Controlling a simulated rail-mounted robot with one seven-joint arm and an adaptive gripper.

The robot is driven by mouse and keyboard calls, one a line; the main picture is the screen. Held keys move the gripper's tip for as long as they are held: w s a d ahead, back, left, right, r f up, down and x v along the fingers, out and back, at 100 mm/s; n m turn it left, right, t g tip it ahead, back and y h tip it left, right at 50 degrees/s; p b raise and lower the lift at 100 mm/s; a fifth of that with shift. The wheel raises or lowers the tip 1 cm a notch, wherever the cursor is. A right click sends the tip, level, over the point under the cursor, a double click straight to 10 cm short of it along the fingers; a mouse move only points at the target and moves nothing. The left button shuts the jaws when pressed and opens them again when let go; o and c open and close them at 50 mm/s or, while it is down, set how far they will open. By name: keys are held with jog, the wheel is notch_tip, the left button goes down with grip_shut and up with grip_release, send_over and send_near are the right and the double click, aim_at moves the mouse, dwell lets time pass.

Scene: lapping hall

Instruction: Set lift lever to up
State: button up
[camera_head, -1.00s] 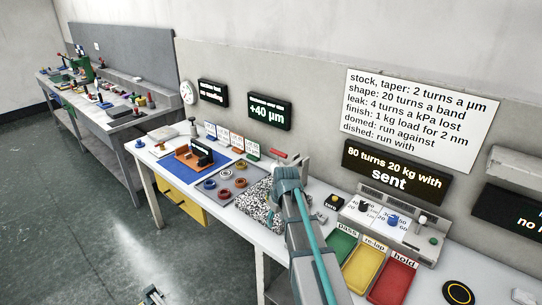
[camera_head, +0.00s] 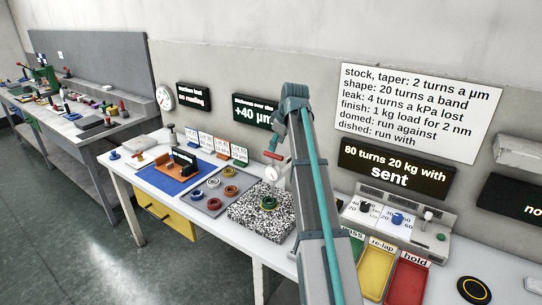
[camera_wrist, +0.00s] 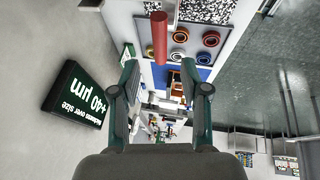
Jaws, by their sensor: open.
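A red-handled lever (camera_head: 273,156) sticks out to the left beside the round dial gauge (camera_head: 271,173), above the speckled block; I take it for the lift lever. In the wrist view a red bar (camera_wrist: 159,38), likely the same handle, stands near the top middle. My gripper (camera_wrist: 160,72) is open and empty, its two fingers apart on either side of the bar's line. I cannot tell how far the bar is from the fingertips. In the head view my raised arm hides the gripper and part of the gauge stand.
The speckled block (camera_head: 262,217) carries a green and brass ring (camera_head: 268,203). A grey tray (camera_head: 214,193) with several rings and a blue mat (camera_head: 176,176) lie left. A control box (camera_head: 398,218) and coloured trays stand right. A "+40 µm" display (camera_head: 255,112) hangs behind.

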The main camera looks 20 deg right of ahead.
aim_at(272, 154)
jog(key=p+x, duration=0.1)
jog(key=x, duration=0.7)
jog(key=shift+f+p, duration=0.1)
jog(key=shift+p, duration=0.2)
grip_shut()
